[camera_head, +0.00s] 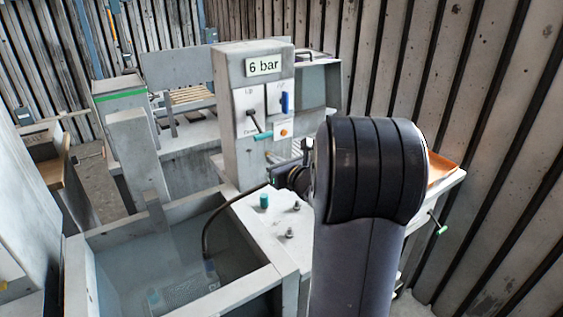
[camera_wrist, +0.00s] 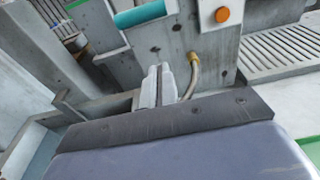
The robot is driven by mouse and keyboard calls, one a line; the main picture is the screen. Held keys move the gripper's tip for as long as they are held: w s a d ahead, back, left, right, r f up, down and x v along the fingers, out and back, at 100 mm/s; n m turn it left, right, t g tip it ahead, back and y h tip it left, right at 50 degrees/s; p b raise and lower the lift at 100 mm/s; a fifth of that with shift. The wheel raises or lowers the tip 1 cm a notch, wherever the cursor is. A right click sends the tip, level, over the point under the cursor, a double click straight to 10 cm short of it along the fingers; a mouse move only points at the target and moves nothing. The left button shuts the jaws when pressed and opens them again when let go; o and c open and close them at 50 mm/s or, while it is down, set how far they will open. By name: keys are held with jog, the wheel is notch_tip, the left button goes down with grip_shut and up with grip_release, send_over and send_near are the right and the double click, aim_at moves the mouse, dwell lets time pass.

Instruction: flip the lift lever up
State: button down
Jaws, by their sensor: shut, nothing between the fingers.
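The lift lever (camera_head: 254,124) is on the left panel of the grey post, between the labels "Up" and "Down". Its dark rod slants down, and its teal handle (camera_head: 263,136) is at the lower end, by the "Down" label. The teal handle also shows at the top of the wrist view (camera_wrist: 140,14). My gripper (camera_wrist: 158,70) is shut and empty, its fingertips pointing at the post below the handle, apart from it in the picture. In the head view my arm hides most of the gripper.
A blue lever (camera_head: 285,102) is on the right panel, above an orange button (camera_head: 284,132). A "6 bar" sign (camera_head: 264,66) tops the post. A brass-ended hose (camera_wrist: 194,75) is close right of my fingers. An open grey tank (camera_head: 85,270) stands at front left.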

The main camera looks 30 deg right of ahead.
aim_at(257, 125)
jog(key=w+r+p, duration=0.3)
jog(key=shift+w+r, duration=0.15)
jog(key=shift+r, duration=0.1)
jog(key=shift+p, duration=0.35)
jog(key=shift+s+r+g+p, duration=0.2)
jog(key=shift+r+g+p, duration=0.05)
jog(key=shift+g+p, duration=0.05)
